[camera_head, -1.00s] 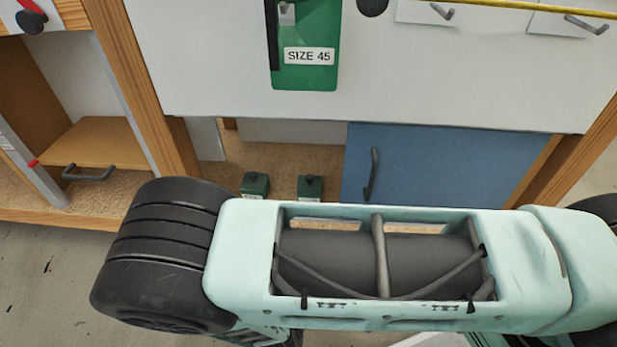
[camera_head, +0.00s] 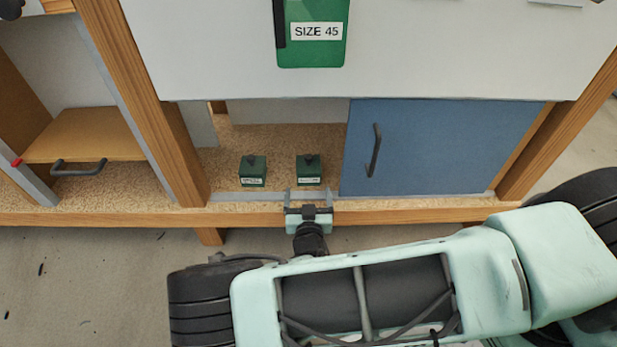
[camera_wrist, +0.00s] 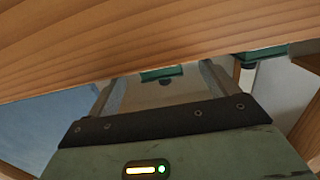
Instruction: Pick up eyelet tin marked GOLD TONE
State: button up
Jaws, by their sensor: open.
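Two small green tins with black knobs and white labels stand on the cork-like floor of the low open bay; the labels are too small to read, so I cannot tell which is GOLD TONE. The left tin (camera_head: 253,171) stands apart from the right tin (camera_head: 310,168). My gripper (camera_head: 309,192) is open and empty at the bay's front edge, just in front of the right tin. In the wrist view, the right tin (camera_wrist: 163,74) shows between the fingers of my gripper (camera_wrist: 160,84), partly hidden by wood. The left tin (camera_wrist: 262,53) is off to the right there.
A blue door (camera_head: 440,150) with a dark handle is shut right of the tins. A wooden post (camera_head: 160,110) stands to their left. The wooden front rail (camera_head: 400,211) runs under my gripper. A white panel with a green SIZE 45 holder (camera_head: 315,45) hangs above.

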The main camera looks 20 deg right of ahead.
aim_at(309, 178)
jog(key=shift+r+b+x, duration=0.25)
jog(key=shift+b+x, duration=0.55)
jog(key=shift+x, duration=0.95)
jog(key=shift+r+b+x, duration=0.2)
jog(key=shift+b+x, duration=0.55)
jog(key=shift+x, duration=0.95)
jog(key=shift+s+d+r, duration=0.1)
jog(key=shift+d, duration=0.05)
jog(key=c, duration=1.5)
